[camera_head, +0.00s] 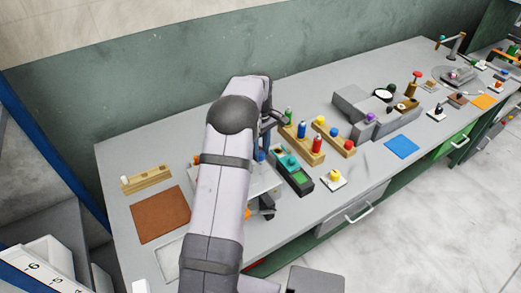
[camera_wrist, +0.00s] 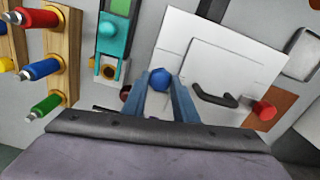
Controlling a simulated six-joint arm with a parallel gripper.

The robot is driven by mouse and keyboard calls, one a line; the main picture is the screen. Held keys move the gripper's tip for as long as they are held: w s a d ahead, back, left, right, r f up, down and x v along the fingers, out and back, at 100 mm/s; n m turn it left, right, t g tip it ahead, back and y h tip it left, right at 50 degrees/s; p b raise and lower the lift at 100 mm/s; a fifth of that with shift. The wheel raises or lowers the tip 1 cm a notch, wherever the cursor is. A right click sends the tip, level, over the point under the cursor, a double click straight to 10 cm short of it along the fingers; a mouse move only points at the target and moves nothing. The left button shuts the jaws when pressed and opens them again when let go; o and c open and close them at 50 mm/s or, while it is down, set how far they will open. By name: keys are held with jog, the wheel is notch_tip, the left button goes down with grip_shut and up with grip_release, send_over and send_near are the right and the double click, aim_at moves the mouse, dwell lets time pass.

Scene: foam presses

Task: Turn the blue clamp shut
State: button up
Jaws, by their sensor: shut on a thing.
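In the wrist view the blue clamp (camera_wrist: 160,77) is a round blue knob at the left edge of a white press. My gripper (camera_wrist: 162,88) is shut on it, with one finger on each side. The fingers hide its lower part, so I cannot tell how far it is turned. The press lid (camera_wrist: 225,72) is a flat white plate lying down with a dark curved handle (camera_wrist: 216,98). A red clamp (camera_wrist: 264,110) is at the opposite edge. In the head view my arm covers most of the press (camera_head: 263,181).
A teal and green device (camera_head: 291,173) stands close beside the press. Wooden racks with coloured-handled tools (camera_head: 302,143) stand beyond it. A brown mat (camera_head: 160,214) and a small wooden block (camera_head: 146,179) lie to the left. A blue mat (camera_head: 401,146) lies farther right.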

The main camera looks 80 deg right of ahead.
jog(key=shift+r+n, duration=0.1)
jog(key=shift+n, duration=0.2)
jog(key=o, duration=1.1)
jog(key=shift+c, duration=0.2)
jog(key=shift+r+b, duration=1.25)
jog(key=shift+r, duration=2.4)
jog(key=shift+w, duration=0.1)
